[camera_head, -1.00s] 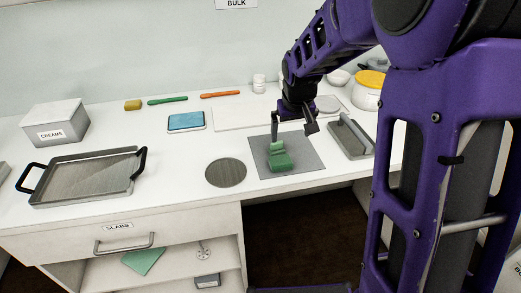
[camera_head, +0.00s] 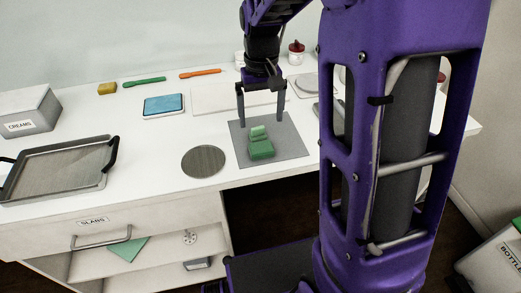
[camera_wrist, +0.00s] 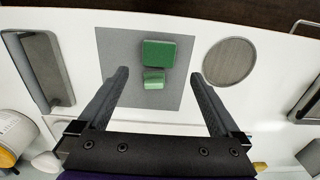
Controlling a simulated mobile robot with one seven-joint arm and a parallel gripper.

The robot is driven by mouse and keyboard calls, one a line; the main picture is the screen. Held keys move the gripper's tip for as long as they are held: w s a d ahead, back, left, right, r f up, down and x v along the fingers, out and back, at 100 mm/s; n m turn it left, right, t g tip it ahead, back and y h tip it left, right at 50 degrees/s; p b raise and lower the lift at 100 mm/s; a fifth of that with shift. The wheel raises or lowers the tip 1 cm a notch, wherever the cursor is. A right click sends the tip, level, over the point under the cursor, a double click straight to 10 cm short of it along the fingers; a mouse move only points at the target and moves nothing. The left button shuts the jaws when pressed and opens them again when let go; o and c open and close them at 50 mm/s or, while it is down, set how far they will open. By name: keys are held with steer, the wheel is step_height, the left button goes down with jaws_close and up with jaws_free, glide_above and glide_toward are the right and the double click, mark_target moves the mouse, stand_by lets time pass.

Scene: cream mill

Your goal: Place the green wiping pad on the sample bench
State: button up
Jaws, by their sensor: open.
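The green wiping pad (camera_head: 261,149) lies on a grey square mat (camera_head: 292,146) on the white bench top (camera_head: 150,185). It looks like a darker green block with a smaller, lighter green block against it. In the wrist view the pad (camera_wrist: 159,53) sits ahead of my gripper (camera_wrist: 160,75), near the line between the fingers. My gripper (camera_head: 261,119) is open and empty, pointing down above the mat, with one finger to each side of the pad. I cannot tell how high the fingertips are above it.
A round grey disc (camera_head: 203,161) lies left of the mat. A handled tray (camera_head: 60,170), a CREAMS box (camera_head: 30,112) and a blue-topped tablet-like item (camera_head: 164,105) are farther left. A green cloth (camera_head: 129,249) lies on the shelf below. Bare bench surrounds the disc.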

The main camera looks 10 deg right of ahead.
mark_target(261, 147)
steer(key=f, duration=1.1)
steer(key=shift+w+d+b, duration=0.1)
steer(key=shift+w+b, duration=0.15)
steer(key=shift+b, duration=0.1)
steer(key=c, duration=1.3)
step_height(261, 147, up, 9)
steer(key=shift+f+p, duration=0.15)
steer(key=shift+p, duration=0.25)
steer(key=f, duration=0.6)
steer(key=shift+s+f, duration=0.15)
steer(key=shift+s, duration=0.3)
